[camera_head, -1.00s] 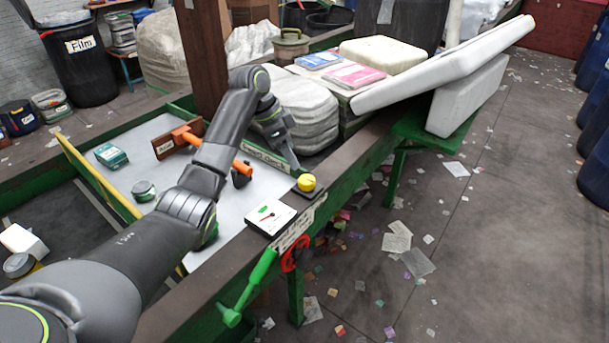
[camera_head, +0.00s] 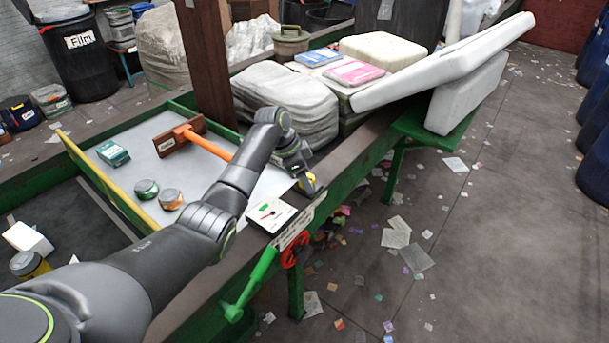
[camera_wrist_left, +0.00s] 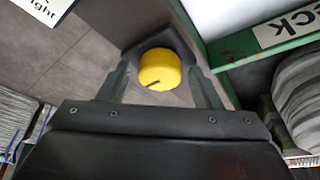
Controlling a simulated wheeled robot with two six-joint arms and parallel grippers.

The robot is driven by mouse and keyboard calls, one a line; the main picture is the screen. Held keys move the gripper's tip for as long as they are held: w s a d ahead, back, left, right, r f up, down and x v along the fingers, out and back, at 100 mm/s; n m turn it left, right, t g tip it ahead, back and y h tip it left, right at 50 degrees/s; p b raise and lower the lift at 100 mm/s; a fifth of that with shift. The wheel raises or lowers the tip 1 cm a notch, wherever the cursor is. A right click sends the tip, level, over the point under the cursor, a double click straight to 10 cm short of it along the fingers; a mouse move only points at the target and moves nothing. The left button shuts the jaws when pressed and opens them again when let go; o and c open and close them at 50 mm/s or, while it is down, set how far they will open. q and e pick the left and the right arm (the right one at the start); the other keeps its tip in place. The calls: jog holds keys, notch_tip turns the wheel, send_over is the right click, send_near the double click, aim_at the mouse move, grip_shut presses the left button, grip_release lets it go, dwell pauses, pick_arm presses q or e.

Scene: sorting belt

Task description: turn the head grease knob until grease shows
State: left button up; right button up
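The yellow grease knob (camera_wrist_left: 160,70) sits on a dark square base in the left wrist view, with a short dark mark on its face. In the head view it (camera_head: 312,179) is mostly hidden behind my left gripper (camera_head: 304,180). My left gripper's fingers (camera_wrist_left: 162,88) are open, one on each side of the knob, with a gap showing on both sides. I cannot tell how far down the knob they reach. No grease is visible around the knob. My right gripper is not in view.
White slabs (camera_head: 450,65) stand at right.

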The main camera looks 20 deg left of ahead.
pick_arm(q)
jog(key=c, duration=0.8)
jog(key=shift+m+b, duration=0.3)
jog(key=shift+m, duration=0.1)
jog(key=shift+w+f+m+g+b, duration=0.1)
jog(key=shift+w+m+g+b, duration=0.05)
jog(key=shift+m+g+b, duration=0.7)
jog(key=m+b, duration=0.3)
jog(key=m+g+b, duration=0.1)
jog(key=m+b, duration=0.2)
jog(key=shift+w+g+h, duration=0.15)
jog(key=shift+g+h, duration=0.1)
jog(key=shift+h, duration=0.05)
jog(key=shift+m+g+b, duration=0.4)
jog(key=shift+m+b, duration=0.35)
jog(key=shift+b, duration=0.5)
jog(key=o, duration=1)
